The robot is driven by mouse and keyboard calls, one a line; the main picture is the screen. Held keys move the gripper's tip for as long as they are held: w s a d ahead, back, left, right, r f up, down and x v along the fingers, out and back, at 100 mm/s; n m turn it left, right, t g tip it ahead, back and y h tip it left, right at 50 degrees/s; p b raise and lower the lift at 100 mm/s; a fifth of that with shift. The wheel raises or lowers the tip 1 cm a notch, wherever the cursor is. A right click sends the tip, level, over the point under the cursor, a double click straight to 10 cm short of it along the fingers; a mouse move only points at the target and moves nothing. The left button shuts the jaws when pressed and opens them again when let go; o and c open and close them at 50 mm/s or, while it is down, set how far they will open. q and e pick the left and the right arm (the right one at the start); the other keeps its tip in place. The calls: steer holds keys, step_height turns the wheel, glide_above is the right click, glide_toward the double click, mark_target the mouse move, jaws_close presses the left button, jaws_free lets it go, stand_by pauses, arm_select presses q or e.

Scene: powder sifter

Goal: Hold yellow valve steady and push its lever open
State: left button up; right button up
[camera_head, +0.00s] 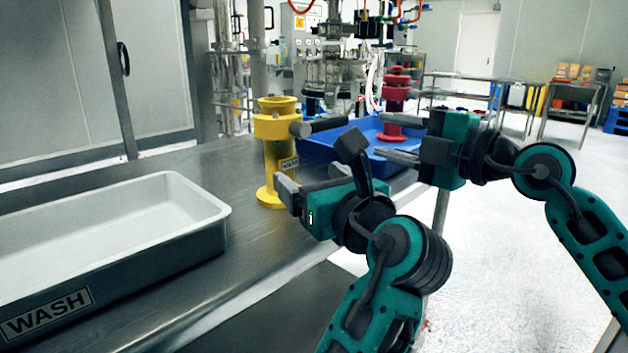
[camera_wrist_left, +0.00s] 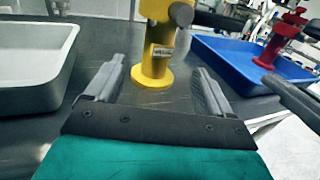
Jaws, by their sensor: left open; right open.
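The yellow valve (camera_head: 275,160) stands upright on the metal table, with a flared top and a round base. Its dark grey lever (camera_head: 320,126) sticks out to the right near the top; the lever also shows in the left wrist view (camera_wrist_left: 212,20). My left gripper (camera_head: 303,183) is open, low and just in front of the valve. In the left wrist view, the valve's lower body (camera_wrist_left: 157,58) stands beyond and between the open fingertips, apart from them. My right gripper (camera_head: 388,153) is open and empty, to the right of the lever and pointing left.
A grey-white WASH tray (camera_head: 205,230) fills the left of the table. A blue tray (camera_head: 318,150) lies behind and right of the valve, with a red valve (camera_head: 396,100) in it. Bare metal table (camera_head: 235,165) lies between the WASH tray and the yellow valve.

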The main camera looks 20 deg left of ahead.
mark_target(285, 159)
arm_select(q)
steer(key=x, duration=1.2)
steer(key=shift+w+a, duration=0.25)
steer(key=shift+a, duration=0.1)
steer(key=shift+c, duration=0.4)
jaws_close()
arm_select(e)
steer(key=shift+o, duration=0.2)
steer(key=shift+n, duration=0.7)
steer(key=x, duration=1.2)
jaws_close()
